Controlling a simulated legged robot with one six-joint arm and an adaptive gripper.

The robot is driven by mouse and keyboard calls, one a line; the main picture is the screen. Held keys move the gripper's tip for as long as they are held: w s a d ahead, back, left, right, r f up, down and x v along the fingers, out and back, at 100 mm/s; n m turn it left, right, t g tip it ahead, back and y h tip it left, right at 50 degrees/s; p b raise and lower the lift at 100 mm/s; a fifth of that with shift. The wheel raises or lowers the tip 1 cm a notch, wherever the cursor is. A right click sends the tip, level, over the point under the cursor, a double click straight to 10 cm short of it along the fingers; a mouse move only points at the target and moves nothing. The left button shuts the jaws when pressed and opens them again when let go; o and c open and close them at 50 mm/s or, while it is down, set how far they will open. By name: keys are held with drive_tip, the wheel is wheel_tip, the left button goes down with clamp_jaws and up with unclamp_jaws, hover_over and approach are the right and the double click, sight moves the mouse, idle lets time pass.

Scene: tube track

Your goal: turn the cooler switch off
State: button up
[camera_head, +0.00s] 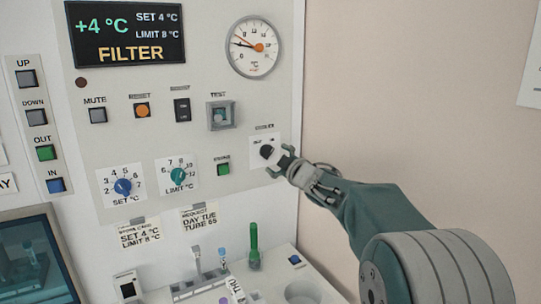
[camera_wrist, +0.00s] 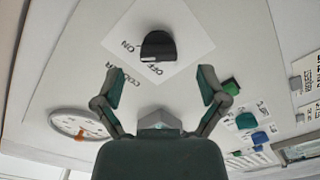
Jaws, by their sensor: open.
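The cooler switch (camera_head: 267,151) is a black rotary knob on a white label plate at the lower right of the panel. My gripper (camera_head: 281,163) is just right of and below the knob in the head view. In the wrist view my gripper (camera_wrist: 161,77) is open, its fingers spread wider than the knob, with nothing between the pads. Contact with the knob does not show.
A green button (camera_head: 223,169), a teal limit dial (camera_head: 178,175) and a guarded test switch (camera_head: 222,115) are left of the knob. A gauge (camera_head: 252,47) is above. A bench with a green tube (camera_head: 254,247) is below. Plain wall lies to the right.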

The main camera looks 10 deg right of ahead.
sight(270, 155)
drive_tip(key=x, duration=0.3)
drive_tip(key=shift+a, duration=0.3)
drive_tip(key=shift+w, duration=0.35)
drive_tip(key=shift+w+d, duration=0.25)
drive_tip(key=shift+a, duration=0.2)
drive_tip(key=c, duration=1.2)
